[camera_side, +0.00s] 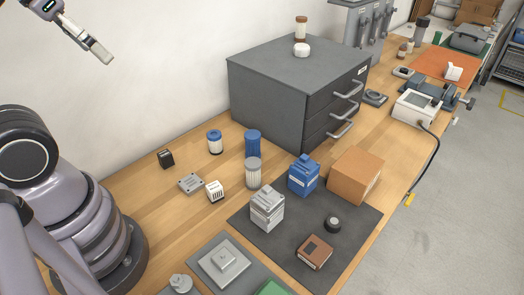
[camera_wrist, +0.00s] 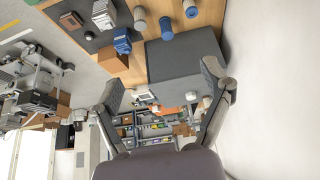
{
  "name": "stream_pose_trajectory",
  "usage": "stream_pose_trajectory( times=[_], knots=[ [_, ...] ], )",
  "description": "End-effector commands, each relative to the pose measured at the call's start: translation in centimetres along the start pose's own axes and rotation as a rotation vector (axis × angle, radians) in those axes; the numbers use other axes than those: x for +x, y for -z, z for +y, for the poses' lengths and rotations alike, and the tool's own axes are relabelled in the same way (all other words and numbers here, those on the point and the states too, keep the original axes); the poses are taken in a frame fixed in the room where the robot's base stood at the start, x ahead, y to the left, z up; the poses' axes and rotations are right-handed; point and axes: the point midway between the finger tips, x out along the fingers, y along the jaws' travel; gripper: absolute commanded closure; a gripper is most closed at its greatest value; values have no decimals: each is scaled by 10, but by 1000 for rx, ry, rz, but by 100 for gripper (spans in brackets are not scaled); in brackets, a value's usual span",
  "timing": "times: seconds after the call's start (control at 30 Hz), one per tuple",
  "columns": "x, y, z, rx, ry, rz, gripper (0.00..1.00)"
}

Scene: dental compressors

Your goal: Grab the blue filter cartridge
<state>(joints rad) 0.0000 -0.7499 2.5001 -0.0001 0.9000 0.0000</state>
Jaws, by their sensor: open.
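A solid blue cylindrical cartridge (camera_side: 252,143) stands upright on the wooden bench, in front of the grey drawer cabinet. It also shows in the wrist view (camera_wrist: 166,28), near the top. A white cylinder with blue ends (camera_side: 215,143) stands to its left, and a pale ribbed cylinder with a grey top (camera_side: 253,175) stands just in front of it. My gripper (camera_side: 101,53) is high at the upper left of the side view, well away from the cartridges. In the wrist view my gripper (camera_wrist: 163,80) has its fingers wide apart with nothing between them.
The grey cabinet (camera_side: 265,75) stands tall behind the cartridges, with a white-and-brown item on top. Small parts lie left of the cartridges.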

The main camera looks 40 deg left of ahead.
Motion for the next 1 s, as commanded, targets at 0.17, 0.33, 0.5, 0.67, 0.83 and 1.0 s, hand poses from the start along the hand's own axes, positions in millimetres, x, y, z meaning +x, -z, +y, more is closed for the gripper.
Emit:
stream_pose_trajectory(
  times=[0.17,0.33,0.5,0.67,0.83,1.0],
  knots=[
    [3,5,1,-2,-3,3,21],
    [37,47,8,-24,-29,44,21],
    [106,107,19,-79,-56,135,21],
    [180,144,25,-138,-54,229,21],
    [260,157,27,-186,-22,333,21],
    [333,144,24,-203,33,442,21]
  ],
)
